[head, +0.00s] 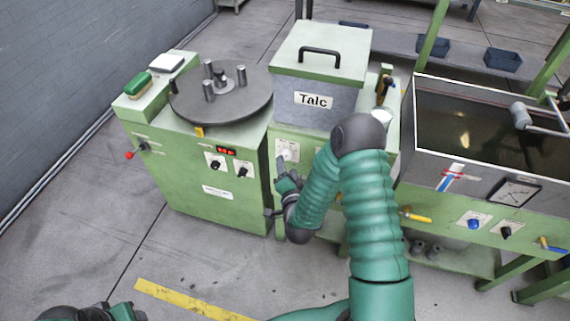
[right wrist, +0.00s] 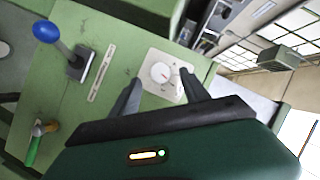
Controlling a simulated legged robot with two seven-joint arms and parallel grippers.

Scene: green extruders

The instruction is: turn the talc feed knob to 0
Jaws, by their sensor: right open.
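The talc feed knob (right wrist: 160,73) is a small white round dial on a pale square plate, set in a green panel. In the head view its plate (head: 288,150) is on the green front below the box labelled Talc (head: 314,101). A small red mark shows by the knob; its exact setting is too small to read. My right gripper (right wrist: 160,90) is open, with a dark finger on either side of the knob's plate in the wrist view. No grip on the knob shows. In the head view the right gripper (head: 283,172) is just below the plate. My left gripper is not visible.
Left of the talc unit stands a green machine with a dark round turntable (head: 221,94) and two black knobs. A water trough (head: 480,120) stands on the right. The wrist view shows a blue-ended lever (right wrist: 48,32) and a green-handled valve (right wrist: 36,140) beside the knob.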

